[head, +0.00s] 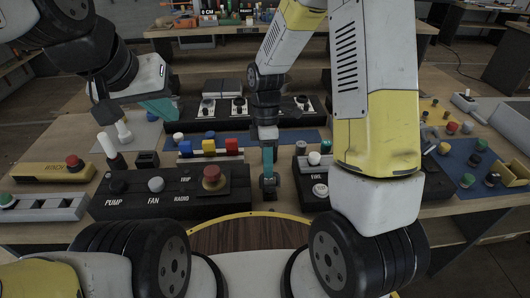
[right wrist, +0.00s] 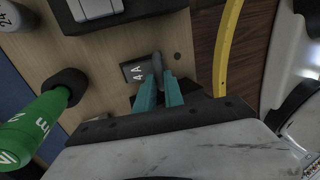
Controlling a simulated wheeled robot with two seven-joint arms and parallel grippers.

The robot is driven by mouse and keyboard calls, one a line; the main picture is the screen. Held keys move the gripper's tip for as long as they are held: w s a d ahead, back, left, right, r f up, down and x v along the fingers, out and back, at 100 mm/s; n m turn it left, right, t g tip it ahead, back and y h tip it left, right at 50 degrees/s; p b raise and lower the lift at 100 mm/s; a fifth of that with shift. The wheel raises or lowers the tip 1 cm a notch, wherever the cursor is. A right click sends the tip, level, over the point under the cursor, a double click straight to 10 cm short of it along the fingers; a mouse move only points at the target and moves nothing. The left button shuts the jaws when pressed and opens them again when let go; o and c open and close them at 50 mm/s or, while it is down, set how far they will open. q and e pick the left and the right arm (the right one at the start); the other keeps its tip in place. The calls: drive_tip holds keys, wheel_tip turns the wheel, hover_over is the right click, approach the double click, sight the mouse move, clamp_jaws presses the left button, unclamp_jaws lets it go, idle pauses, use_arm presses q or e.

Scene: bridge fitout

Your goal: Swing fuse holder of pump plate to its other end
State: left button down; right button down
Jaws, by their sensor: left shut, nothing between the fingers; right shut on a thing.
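My right gripper (head: 268,172) points down at the front of the table, between two black panels. In the right wrist view its teal fingers (right wrist: 168,92) are shut on a dark grey lever-like piece (right wrist: 157,62), perhaps the fuse holder. Beside that piece is a small dark plate marked "4A" (right wrist: 134,72). The fingers hide the rest of the piece. My left gripper (head: 158,108) is shut and empty, raised over the left side of the table. A black panel (head: 165,203) carries the labels PUMP, FAN and RADIO. I cannot tell which plate is the pump plate.
A red mushroom button (head: 212,176) stands on the black panel just left of my right gripper. Red, yellow and blue blocks (head: 209,146) stand behind it. A green cylinder (right wrist: 38,125) is close to the fingers in the right wrist view. A yellow-edged wooden surface (head: 245,236) lies in front.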

drive_tip(key=shift+w+r, duration=0.1)
drive_tip(key=shift+w, duration=1.45)
drive_tip(key=c, duration=1.5)
unclamp_jaws()
drive_tip(key=shift+o, duration=0.2)
drive_tip(key=v, duration=0.8)
